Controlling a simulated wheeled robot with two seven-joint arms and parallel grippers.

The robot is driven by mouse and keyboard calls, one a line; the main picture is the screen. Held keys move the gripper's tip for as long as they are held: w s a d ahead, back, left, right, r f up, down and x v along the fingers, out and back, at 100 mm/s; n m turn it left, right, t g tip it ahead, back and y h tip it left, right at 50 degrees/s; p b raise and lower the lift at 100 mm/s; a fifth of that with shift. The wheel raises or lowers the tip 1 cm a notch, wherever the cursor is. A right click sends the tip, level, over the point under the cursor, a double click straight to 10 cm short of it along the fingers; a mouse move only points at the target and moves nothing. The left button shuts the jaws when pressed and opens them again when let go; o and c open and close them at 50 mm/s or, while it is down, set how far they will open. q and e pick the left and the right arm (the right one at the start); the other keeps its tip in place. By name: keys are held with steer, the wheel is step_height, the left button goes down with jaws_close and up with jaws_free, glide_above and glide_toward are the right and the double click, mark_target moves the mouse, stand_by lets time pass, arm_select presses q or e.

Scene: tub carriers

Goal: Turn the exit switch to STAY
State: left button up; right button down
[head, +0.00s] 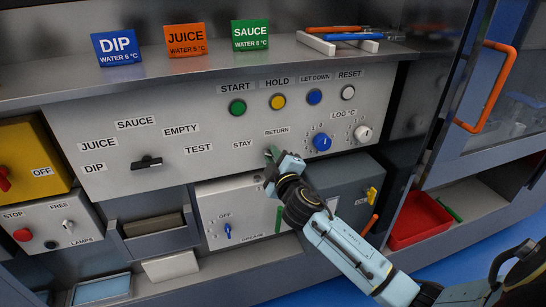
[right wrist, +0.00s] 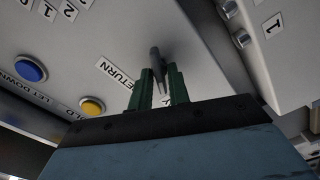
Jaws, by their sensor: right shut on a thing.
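The exit switch (right wrist: 155,57) shows in the right wrist view as a dark grey lever on the pale panel. It stands between the green fingers of my right gripper (right wrist: 158,88), close to the RETURN label (right wrist: 115,74). In the head view my right gripper (head: 272,157) is at the panel, just below the RETURN label (head: 277,131) and right of the STAY label (head: 242,144). It is shut on the switch, which it hides there. Which label the switch points at I cannot tell. My left gripper is not in view.
A black selector knob (head: 146,162) sits left of the STAY label. A blue knob (head: 322,142) and a white knob (head: 363,133) are close on the right. Coloured buttons (head: 278,101) run above. A grey box (head: 350,190) and a red tray (head: 420,218) lie below right.

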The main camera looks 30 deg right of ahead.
steer(key=c, duration=1.4)
jaws_free()
steer(key=shift+o, duration=0.2)
steer(key=v, duration=1.3)
steer(key=shift+s+p, duration=0.2)
steer(key=shift+p, duration=0.15)
step_height(320, 180, down, 20)
steer(key=s+g+y, duration=0.2)
steer(key=g, duration=0.3)
steer(key=s+f+m+g, duration=0.15)
steer(key=s+f, duration=0.25)
steer(key=f, duration=0.4)
steer(key=s+f+m+g, duration=0.1)
steer(key=s+f+g, duration=0.3)
steer(key=f, duration=0.5)
steer(key=s+f+m+g, duration=0.1)
steer(key=s+f+g, duration=0.1)
steer(key=s+f, duration=0.3)
steer(key=s+f+m+g+y, duration=0.1)
steer(key=s+f, duration=0.5)
steer(key=s, duration=0.8)
steer(key=s+f+m+g, duration=0.2)
steer(key=s+f, duration=0.3)
steer(key=s, duration=0.5)
steer(key=shift+s+d+f+g, duration=0.2)
steer(key=shift+s+d+g, duration=0.05)
steer(key=shift+g, duration=0.2)
